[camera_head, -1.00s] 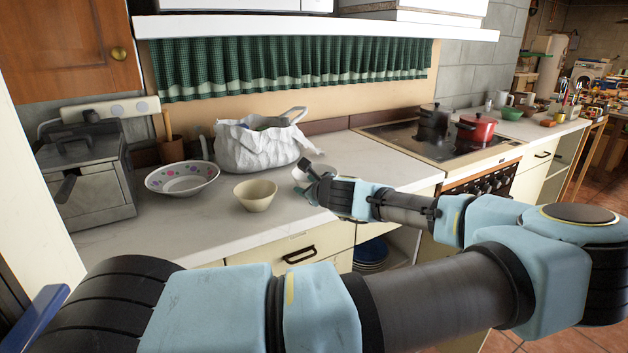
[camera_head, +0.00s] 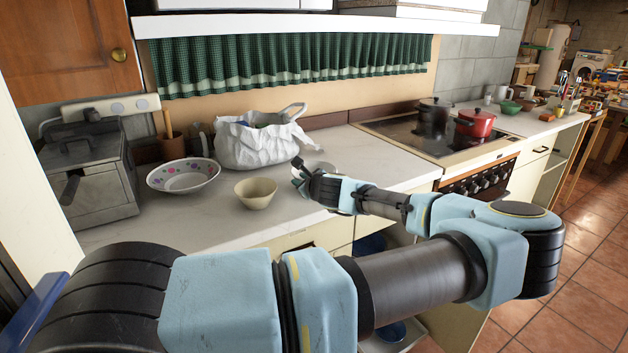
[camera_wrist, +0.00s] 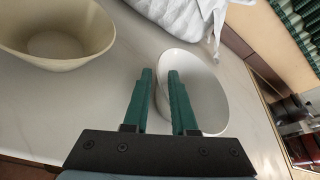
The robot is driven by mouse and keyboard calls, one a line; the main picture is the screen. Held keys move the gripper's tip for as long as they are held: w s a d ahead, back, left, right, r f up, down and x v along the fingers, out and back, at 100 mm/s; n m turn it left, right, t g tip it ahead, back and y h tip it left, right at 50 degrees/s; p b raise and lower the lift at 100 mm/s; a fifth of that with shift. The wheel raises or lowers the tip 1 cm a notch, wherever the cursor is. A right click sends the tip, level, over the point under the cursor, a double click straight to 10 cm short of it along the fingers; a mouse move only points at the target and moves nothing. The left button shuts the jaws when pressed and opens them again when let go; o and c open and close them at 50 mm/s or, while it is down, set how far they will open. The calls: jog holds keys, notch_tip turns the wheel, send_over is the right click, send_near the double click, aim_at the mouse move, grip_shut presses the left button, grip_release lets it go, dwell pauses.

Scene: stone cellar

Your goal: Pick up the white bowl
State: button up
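The white bowl (camera_head: 322,168) stands on the counter, mostly hidden behind my gripper in the head view. In the wrist view the white bowl (camera_wrist: 205,88) lies behind and to the right of the fingers, with its inside showing. My gripper (camera_wrist: 160,74) has two green fingers apart, with nothing held between them. The bowl's near-left rim shows in the gap, and the right finger overlaps the bowl in the picture. I cannot tell whether they touch. In the head view my gripper (camera_head: 296,170) is low over the counter, right of a cream bowl.
The cream bowl (camera_head: 256,193) stands close on the left; it also shows in the wrist view (camera_wrist: 58,42). A white bag (camera_head: 255,142) is just behind. A patterned dish (camera_head: 183,176) and a grey oven (camera_head: 88,175) are farther left. A hob with a red pot (camera_head: 474,123) is on the right.

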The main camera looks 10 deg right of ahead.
grip_shut()
dwell(1.0)
